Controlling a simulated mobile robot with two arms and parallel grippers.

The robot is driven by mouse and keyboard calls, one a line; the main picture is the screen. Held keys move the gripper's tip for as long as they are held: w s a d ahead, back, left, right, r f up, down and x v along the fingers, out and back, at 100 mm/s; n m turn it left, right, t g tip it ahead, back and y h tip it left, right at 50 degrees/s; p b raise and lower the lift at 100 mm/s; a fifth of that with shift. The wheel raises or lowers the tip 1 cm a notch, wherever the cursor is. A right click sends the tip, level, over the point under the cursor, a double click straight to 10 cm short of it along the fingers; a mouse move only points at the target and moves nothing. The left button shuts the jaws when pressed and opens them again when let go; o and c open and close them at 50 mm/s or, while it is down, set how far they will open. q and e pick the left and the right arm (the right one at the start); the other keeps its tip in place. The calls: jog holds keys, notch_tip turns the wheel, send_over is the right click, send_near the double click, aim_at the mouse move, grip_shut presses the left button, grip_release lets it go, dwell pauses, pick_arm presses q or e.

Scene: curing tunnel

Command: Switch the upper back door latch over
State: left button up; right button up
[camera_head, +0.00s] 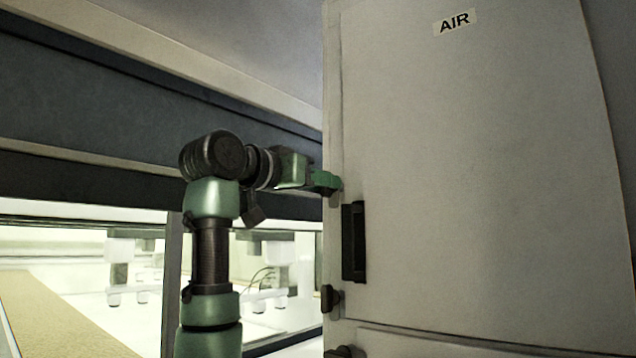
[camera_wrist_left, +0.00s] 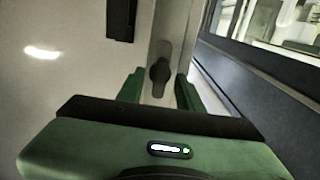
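The pale cabinet door (camera_head: 470,190) carries an "AIR" label and has a dark upright handle (camera_head: 353,242) near its left edge. My left gripper (camera_head: 328,182) is at that edge, above the handle, and covers the upper latch in the head view. In the left wrist view the dark upper latch (camera_wrist_left: 160,74) sits on the frame strip, its long side running roughly up and down the picture. The green fingers of my left gripper (camera_wrist_left: 160,90) stand apart on either side of it, with visible gaps. My right gripper is not in view.
A lower dark latch (camera_head: 330,298) sits below the handle, and another dark knob (camera_head: 345,352) is at the bottom edge. Left of the cabinet is the lit tunnel opening with a tan belt (camera_head: 55,315), under a dark beam (camera_head: 130,105).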

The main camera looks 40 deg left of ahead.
pick_arm(q)
jog(key=s+b, duration=0.3)
jog(key=s, duration=0.4)
jog(key=shift+s+a+b, duration=0.35)
jog(key=shift+s+b, duration=0.05)
jog(key=shift+f, duration=0.1)
